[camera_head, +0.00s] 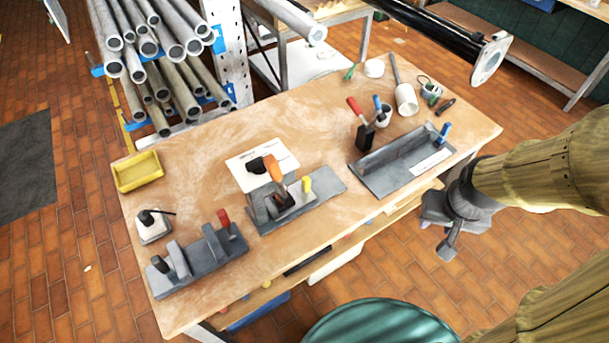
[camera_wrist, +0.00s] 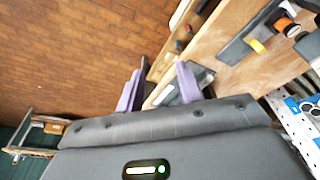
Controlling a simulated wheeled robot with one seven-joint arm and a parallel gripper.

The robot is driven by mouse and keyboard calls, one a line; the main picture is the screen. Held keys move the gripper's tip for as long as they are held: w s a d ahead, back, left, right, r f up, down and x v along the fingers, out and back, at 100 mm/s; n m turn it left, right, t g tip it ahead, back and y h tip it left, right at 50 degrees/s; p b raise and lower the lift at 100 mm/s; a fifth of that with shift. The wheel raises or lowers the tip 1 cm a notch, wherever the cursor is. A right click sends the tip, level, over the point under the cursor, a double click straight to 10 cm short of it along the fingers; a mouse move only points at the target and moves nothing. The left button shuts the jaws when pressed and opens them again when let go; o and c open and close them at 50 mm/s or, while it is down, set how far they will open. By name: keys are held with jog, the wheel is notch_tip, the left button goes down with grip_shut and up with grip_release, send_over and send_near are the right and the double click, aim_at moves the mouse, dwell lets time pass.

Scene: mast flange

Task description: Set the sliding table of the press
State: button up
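A grey fixture that looks like the press (camera_head: 325,188) stands at the middle front of the wooden workbench, with an orange handle (camera_head: 272,168) and a yellow knob (camera_head: 307,184). I cannot clearly tell which plate is its sliding table. In the wrist view the yellow knob (camera_wrist: 258,46) and the orange handle (camera_wrist: 285,26) show at upper right. My gripper (camera_head: 437,238) is off the bench's right front edge, well apart from the fixture. In the wrist view its two purple fingers (camera_wrist: 158,88) stand apart with nothing between them.
On the workbench (camera_head: 205,125) are a grey clamp fixture (camera_head: 210,257) at left, a long grey channel fixture (camera_head: 400,160) at right, a yellow tray (camera_head: 138,171), and cups at the back. A pipe rack (camera_head: 160,65) stands behind. A green round object (camera_head: 380,322) is in front.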

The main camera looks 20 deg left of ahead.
jog(key=shift+o, duration=0.4)
jog(key=shift+o, duration=0.4)
jog(key=shift+f, duration=0.1)
jog(key=w+a+f+n+t+y+b, duration=0.1)
jog(key=w+a+f+n+t+b, duration=0.15)
jog(key=w+a+f+b, duration=0.3)
jog(key=w+a+f+n+t+y+b, duration=0.25)
jog(key=w+f+b, duration=0.25)
jog(key=f+b, duration=0.25)
jog(key=a+f+n+y+b, duration=0.2)
jog(key=a+f+y+b, duration=0.1)
jog(key=a, duration=0.4)
jog(key=a+f+n+t+y+b, duration=0.1)
jog(key=a+f+n+y+b, duration=0.2)
jog(key=a, duration=0.4)
jog(key=y+b, duration=0.1)
jog(key=b, duration=0.1)
jog(key=shift+a+f+b, duration=0.15)
jog(key=shift+f+b, duration=0.05)
jog(key=shift+b, duration=0.2)
jog(key=shift+w, duration=0.15)
